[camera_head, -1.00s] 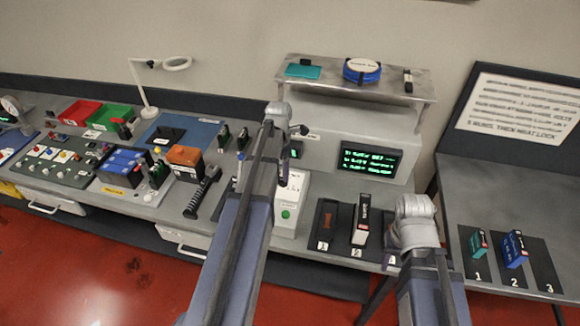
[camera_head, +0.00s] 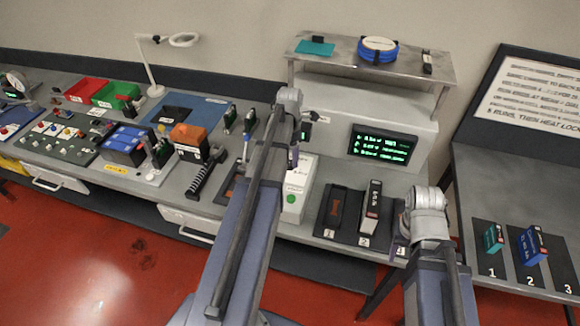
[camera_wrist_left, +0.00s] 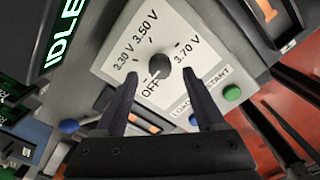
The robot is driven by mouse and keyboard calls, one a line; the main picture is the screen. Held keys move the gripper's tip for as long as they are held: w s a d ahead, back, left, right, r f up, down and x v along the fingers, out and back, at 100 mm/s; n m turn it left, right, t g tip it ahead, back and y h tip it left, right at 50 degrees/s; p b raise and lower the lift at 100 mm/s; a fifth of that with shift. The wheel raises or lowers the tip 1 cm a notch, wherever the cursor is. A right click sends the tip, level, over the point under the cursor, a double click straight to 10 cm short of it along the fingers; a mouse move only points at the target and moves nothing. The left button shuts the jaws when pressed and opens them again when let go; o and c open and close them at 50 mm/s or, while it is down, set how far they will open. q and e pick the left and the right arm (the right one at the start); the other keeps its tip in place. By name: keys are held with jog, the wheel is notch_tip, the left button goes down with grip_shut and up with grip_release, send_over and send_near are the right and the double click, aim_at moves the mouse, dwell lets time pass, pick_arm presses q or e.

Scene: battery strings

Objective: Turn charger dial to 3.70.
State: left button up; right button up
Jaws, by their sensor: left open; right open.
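The charger (camera_head: 297,202) is a pale box on the bench, partly behind my left arm. Its dark round dial (camera_wrist_left: 160,66) shows in the left wrist view on a white face marked OFF, 3.30 V, 3.50 V and 3.70 V. The dial's pointer appears turned to the lower left, toward OFF. My left gripper (camera_wrist_left: 161,78) is open, with its fingertips on either side of the dial in that view; contact cannot be told. My right gripper (camera_head: 401,226) is mostly hidden by its wrist, near the numbered slots.
A green button (camera_wrist_left: 232,93) and a blue button (camera_wrist_left: 69,126) sit near the dial. A screen (camera_wrist_left: 45,40) reads IDLE. A black battery (camera_head: 371,208) stands in a numbered slot to the charger's right. A metal shelf (camera_head: 340,62) stands behind.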

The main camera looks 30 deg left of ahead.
aim_at(290, 163)
pick_arm(q)
jog(key=shift+f+b, duration=1.05)
jog(key=shift+f, duration=0.5)
pick_arm(e)
notch_tip(290, 163, down, 3)
jog(key=shift+f, duration=0.1)
pick_arm(q)
jog(key=shift+c, duration=0.3)
grip_shut()
